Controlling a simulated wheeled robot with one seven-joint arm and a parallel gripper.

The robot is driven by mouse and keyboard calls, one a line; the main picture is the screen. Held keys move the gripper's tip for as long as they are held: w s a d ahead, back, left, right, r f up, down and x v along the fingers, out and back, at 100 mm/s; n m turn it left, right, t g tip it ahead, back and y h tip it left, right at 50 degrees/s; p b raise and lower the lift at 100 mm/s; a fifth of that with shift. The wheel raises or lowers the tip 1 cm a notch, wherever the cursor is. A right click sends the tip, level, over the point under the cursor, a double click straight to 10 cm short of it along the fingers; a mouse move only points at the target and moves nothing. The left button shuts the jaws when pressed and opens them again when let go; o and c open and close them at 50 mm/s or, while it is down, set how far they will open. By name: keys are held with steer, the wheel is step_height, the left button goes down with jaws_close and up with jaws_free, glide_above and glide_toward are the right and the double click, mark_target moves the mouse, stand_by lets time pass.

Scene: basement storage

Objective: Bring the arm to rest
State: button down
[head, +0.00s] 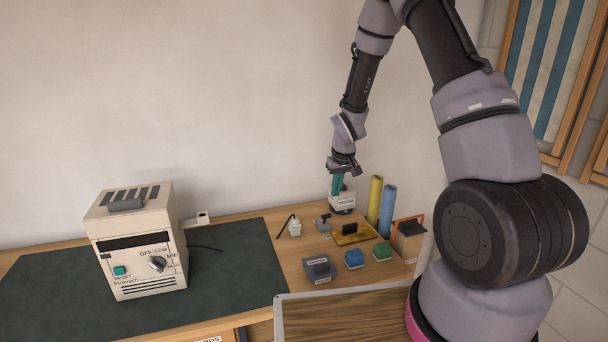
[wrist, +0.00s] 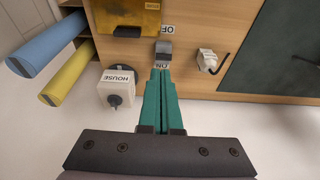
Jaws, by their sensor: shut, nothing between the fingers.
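My arm reaches in from the upper right in the head view and bends down to the back of the wooden bench. My gripper (head: 338,184) has teal fingers, shut and empty, pointing down by the white HOUSE box (head: 342,201). In the wrist view the closed fingers (wrist: 161,74) point at a small grey switch (wrist: 164,50) with ON and OFF labels. Whether the tips touch it I cannot tell. The HOUSE box (wrist: 117,90), with a black knob, stands just left of the fingers there.
Yellow (head: 374,200) and blue (head: 387,209) cylinders stand right of the gripper. A gold plate (head: 350,238), grey block (head: 319,268), blue button (head: 354,258) and green button (head: 382,251) crowd the bench. A cream dial device (head: 139,244) stands on a dark mat (head: 238,262). The air above the mat is clear.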

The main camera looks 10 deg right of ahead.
steer(key=s+d+r+m+t, duration=0.15)
steer(key=s+r, duration=0.35)
steer(key=r, duration=0.7)
steer(key=s+d+r+m+t, duration=0.15)
steer(key=s+r, duration=0.25)
steer(key=r, duration=0.9)
steer(key=s+r+m, duration=0.1)
steer(key=s+r, duration=0.4)
steer(key=s, duration=0.5)
steer(key=s+r+m+t+y, duration=0.1)
steer(key=s+r+m, duration=0.1)
steer(key=s+r, duration=0.4)
steer(key=s, duration=0.3)
steer(key=shift+s+d+r, duration=0.25)
steer(key=shift+s+d, duration=0.1)
steer(key=shift+s, duration=0.05)
steer(key=shift+y, duration=0.3)
